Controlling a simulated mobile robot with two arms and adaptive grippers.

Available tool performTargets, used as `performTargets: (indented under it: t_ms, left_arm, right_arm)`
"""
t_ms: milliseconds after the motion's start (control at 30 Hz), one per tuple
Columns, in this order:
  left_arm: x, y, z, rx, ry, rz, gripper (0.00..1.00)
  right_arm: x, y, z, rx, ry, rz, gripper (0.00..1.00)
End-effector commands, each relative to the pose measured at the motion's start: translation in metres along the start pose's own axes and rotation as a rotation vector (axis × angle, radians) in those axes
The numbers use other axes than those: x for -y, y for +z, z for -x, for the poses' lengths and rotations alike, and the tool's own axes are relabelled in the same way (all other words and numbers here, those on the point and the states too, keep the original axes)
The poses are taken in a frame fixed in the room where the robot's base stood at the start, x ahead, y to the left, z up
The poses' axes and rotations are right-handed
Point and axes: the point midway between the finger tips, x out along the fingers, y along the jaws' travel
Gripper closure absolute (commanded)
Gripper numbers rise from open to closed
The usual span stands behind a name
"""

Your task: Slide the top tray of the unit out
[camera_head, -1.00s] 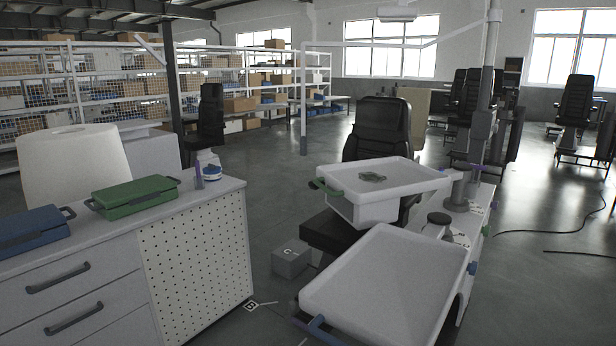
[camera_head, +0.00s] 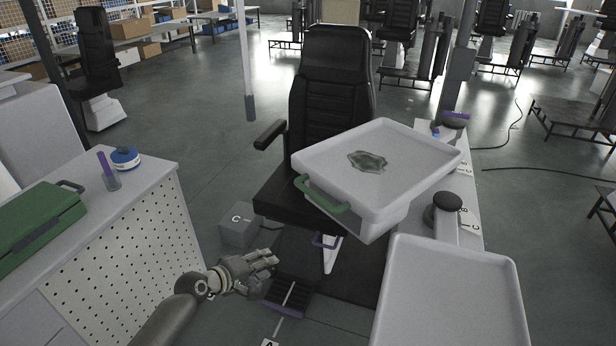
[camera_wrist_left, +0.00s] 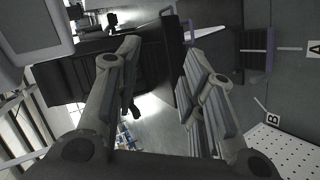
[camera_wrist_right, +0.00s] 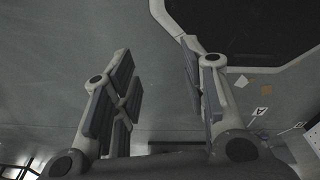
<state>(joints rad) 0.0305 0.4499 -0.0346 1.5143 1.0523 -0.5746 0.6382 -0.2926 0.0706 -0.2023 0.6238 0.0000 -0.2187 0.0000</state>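The upper white tray (camera_head: 400,150) has a green handle (camera_head: 322,194) on its front left side and a grey-green flat piece (camera_head: 367,161) lying in it. A deeper white body shows beneath it. A second white tray (camera_head: 450,290) sits lower at the front right, its near side cut off by the frame. My left gripper (camera_head: 265,265) is empty, below and left of the green handle and apart from it. In the left wrist view its fingers (camera_wrist_left: 165,50) are spread. My right gripper (camera_wrist_right: 157,55) is out of the head view; its wrist view shows spread, empty fingers.
A black seat (camera_head: 330,100) stands behind the upper tray. A grey box (camera_head: 239,229) marked C is on the floor. A perforated cabinet (camera_head: 130,255) with a green case (camera_head: 38,225) on it stands left. A round black knob (camera_head: 447,202) is between the trays.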

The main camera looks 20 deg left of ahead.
Motion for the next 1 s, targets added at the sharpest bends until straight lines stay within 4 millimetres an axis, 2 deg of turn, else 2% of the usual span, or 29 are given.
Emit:
performTargets:
  t_ms: [33,100,200,300,467,733,1000]
  left_arm:
    - [-0.055,-0.011,0.016,0.017,0.076,0.035,0.63]
    - [-0.110,-0.017,0.033,0.053,0.163,0.085,0.63]
    - [-0.164,-0.019,0.054,0.101,0.248,0.132,0.63]
    - [-0.192,-0.017,0.068,0.135,0.293,0.156,0.63]
    - [-0.207,-0.016,0.066,0.150,0.315,0.170,0.63]
    - [-0.222,-0.011,0.024,0.149,0.314,0.170,0.63]
    - [-0.232,-0.006,-0.014,0.148,0.313,0.169,0.63]
  right_arm:
    - [-0.002,0.003,0.014,0.007,0.002,0.000,0.60]
    - [-0.004,0.007,0.021,0.014,0.004,-0.001,0.60]
    - [-0.008,0.014,0.027,0.026,0.009,-0.002,0.60]
    - [-0.012,0.019,0.030,0.033,0.014,0.000,0.60]
    - [-0.016,0.018,0.033,0.031,0.018,0.002,0.60]
    - [-0.008,0.002,0.045,0.009,0.009,0.001,0.60]
    - [0.000,0.000,0.051,0.007,-0.001,0.001,0.60]
